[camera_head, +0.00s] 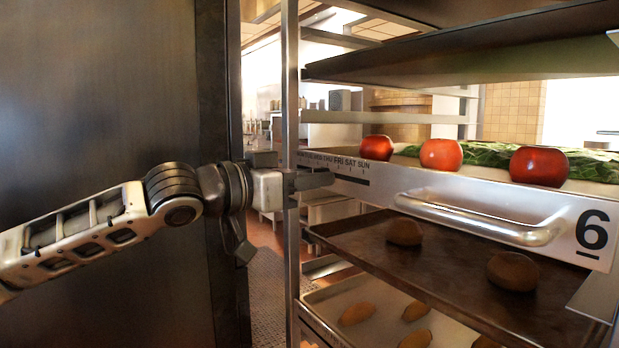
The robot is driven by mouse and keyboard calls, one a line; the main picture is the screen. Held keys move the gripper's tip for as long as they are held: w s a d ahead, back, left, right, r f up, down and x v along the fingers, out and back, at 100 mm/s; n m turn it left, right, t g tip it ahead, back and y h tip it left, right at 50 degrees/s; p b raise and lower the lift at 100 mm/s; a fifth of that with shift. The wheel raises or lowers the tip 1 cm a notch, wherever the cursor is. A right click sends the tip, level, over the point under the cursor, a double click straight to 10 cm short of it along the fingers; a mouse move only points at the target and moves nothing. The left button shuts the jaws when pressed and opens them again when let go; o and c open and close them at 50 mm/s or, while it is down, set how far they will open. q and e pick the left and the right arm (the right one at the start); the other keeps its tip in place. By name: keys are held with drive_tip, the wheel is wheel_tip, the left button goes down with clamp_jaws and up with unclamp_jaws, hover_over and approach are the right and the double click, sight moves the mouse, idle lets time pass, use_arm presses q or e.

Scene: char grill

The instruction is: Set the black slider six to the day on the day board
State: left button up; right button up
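The drawer marked 6 has a pale metal front (470,192) with a row of day names, of which WED to SUN read clearly, above small tick marks. A dark slot (352,180) runs below the ticks. My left gripper (318,180) is at the left end of this front, its dark fingertips over the left part of the slot. The black slider cannot be made out apart from the fingers, which hide that part. I cannot tell whether the fingers are open or shut, or touch it. My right gripper and the day board are not in view.
A curved handle (480,220) sticks out of the drawer front. Tomatoes (441,155) and leafy greens (487,154) lie above it. A dark tray (450,268) with brown rounds is below. A rack post (291,110) stands beside my gripper, and a dark panel (110,90) fills the left.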

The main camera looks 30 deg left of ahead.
use_arm(q)
clamp_jaws()
drive_tip(key=shift+s+d+f+b, duration=0.1)
drive_tip(key=shift+s+d+b, duration=0.15)
drive_tip(key=shift+d, duration=0.35)
drive_tip(key=shift+s+d+b, duration=0.2)
drive_tip(key=shift+s+d, duration=0.05)
drive_tip(key=shift+d, duration=0.45)
drive_tip(key=shift+o, duration=2.4)
unclamp_jaws()
